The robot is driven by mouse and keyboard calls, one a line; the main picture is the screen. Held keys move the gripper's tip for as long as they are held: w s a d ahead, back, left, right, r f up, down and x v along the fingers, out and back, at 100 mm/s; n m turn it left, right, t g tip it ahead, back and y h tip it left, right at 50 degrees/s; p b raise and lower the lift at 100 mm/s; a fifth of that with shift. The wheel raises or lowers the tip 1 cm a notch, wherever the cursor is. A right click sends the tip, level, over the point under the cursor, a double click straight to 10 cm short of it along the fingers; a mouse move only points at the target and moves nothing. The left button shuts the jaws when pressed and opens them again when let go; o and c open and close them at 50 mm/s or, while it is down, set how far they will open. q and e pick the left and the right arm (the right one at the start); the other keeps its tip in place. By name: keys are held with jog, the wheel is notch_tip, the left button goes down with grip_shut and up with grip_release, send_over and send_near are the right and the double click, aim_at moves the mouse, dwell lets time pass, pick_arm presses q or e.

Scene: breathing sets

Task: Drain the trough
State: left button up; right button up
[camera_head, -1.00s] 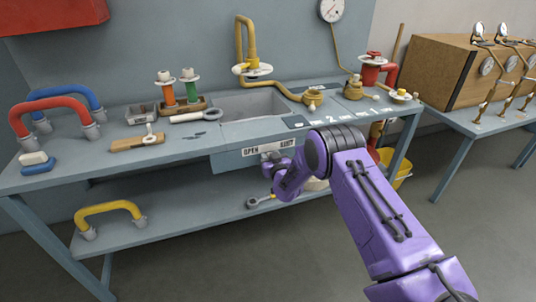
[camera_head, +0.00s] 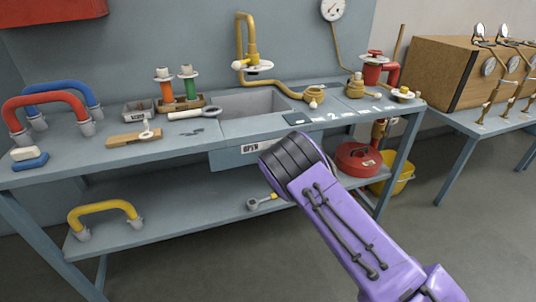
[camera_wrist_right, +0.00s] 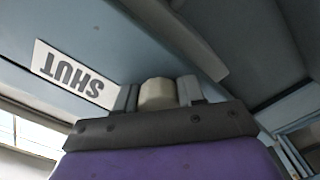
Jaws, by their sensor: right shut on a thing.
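The trough (camera_head: 256,103) is a grey basin sunk into the blue-grey bench. A yellow tap (camera_head: 250,50) stands behind it. On the bench front below is an OPEN label (camera_head: 250,147); the SHUT label (camera_wrist_right: 75,73) shows upside down in the right wrist view. My right gripper (camera_wrist_right: 160,90) is shut on a pale, rounded handle (camera_wrist_right: 157,94) near that label, at the bench front. Most of the handle is hidden by the jaws. In the head view my purple right arm covers this gripper and handle. My left gripper is out of view. Whether the trough holds water, I cannot tell.
Red and blue hoses (camera_head: 45,104), a wooden board (camera_head: 134,138) and a red valve (camera_head: 376,70) are on the bench. A yellow hose (camera_head: 104,208) and a red round container (camera_head: 357,160) are on the lower shelf. A yellow bucket (camera_head: 402,172) stands at right.

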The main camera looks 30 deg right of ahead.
jog(key=shift+n, duration=0.5)
jog(key=shift+b, duration=0.3)
jog(key=o, duration=1)
jog(key=shift+o, duration=0.2)
jog(key=shift+a, duration=0.1)
jog(key=v, duration=1)
jog(key=shift+s, duration=0.3)
